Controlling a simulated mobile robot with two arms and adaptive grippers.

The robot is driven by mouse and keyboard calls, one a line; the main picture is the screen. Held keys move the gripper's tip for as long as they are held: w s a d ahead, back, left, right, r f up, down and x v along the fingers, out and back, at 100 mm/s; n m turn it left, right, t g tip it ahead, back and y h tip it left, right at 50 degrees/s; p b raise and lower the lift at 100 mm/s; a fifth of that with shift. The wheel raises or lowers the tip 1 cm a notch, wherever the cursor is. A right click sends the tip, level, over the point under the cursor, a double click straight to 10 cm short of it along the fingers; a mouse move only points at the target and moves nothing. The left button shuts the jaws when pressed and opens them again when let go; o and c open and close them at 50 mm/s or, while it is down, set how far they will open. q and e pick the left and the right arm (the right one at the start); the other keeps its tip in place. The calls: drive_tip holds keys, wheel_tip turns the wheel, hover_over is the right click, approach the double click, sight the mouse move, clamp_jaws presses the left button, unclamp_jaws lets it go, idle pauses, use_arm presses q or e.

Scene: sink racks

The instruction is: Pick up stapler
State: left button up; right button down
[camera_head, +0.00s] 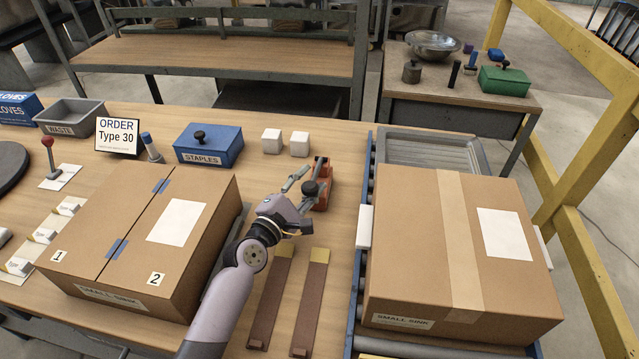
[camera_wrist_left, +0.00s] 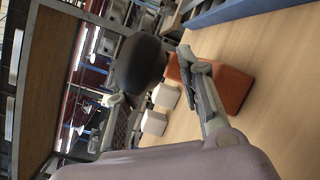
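The stapler is a red-orange body (camera_head: 323,178) with a round black knob on the bench, right of the middle. My left gripper (camera_head: 310,182) is at its left side, with its fingers apart beside the knob. In the left wrist view the orange body (camera_wrist_left: 234,88) lies behind the right finger of my left gripper (camera_wrist_left: 158,84). The dark knob (camera_wrist_left: 140,65) shows large between and beyond the fingers. I cannot tell whether the fingers touch it. My right gripper is not in view.
A taped cardboard box (camera_head: 150,235) stands left of my arm; another box (camera_head: 455,250) sits on the roller conveyor at the right. A blue staples box (camera_head: 208,150) and two white blocks (camera_head: 299,144) are behind. Two brown strips (camera_head: 270,305) lie in front.

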use_arm(q)
drive_tip(key=x, duration=0.3)
drive_tip(key=shift+w, duration=0.35)
drive_tip(key=shift+c, duration=0.5)
clamp_jaws()
drive_tip(key=shift+f, duration=0.1)
idle(0.4)
